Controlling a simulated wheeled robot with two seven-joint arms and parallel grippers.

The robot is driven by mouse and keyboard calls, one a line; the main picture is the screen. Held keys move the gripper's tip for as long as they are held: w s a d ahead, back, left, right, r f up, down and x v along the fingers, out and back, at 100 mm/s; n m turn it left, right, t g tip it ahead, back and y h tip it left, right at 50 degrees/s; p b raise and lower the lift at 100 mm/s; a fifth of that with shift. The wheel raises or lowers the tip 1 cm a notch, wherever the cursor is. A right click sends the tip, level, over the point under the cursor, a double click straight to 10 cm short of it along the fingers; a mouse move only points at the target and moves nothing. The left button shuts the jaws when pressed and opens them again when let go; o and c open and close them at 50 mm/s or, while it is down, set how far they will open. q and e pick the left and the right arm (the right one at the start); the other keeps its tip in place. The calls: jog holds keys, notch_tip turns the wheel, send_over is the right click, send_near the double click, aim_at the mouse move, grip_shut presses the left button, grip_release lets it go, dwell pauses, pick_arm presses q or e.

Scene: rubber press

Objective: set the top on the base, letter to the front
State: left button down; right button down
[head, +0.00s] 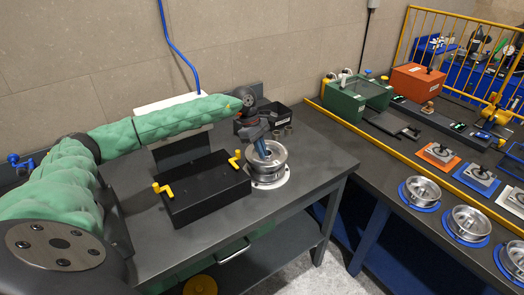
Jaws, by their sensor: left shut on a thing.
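My left gripper (262,148) comes in from the left, with its blue fingers pointing down into a round silver metal piece. The upper part of this piece, which looks like the top (281,158), has an open rim. Below it a pale flange, which looks like the base (281,182), rests on the dark table. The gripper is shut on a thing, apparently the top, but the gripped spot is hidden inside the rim. I cannot tell whether top and base touch fully. No letter can be made out. My right gripper is out of view.
A black box (205,192) with yellow handles stands left of the silver piece. A black bin (276,117) stands behind. The table's front right corner is clear.

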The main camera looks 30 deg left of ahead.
pick_arm(q)
jog(key=shift+d+f+b, duration=0.15)
jog(key=shift+b, duration=0.15)
dwell(0.5)
jog(key=c, duration=1.5)
grip_release()
jog(key=shift+s+f, duration=0.1)
jog(key=shift+f, duration=0.05)
jog(key=shift+a+r+p, duration=0.2)
jog(key=shift+r+p, duration=0.15)
jog(key=shift+r, duration=3.4)
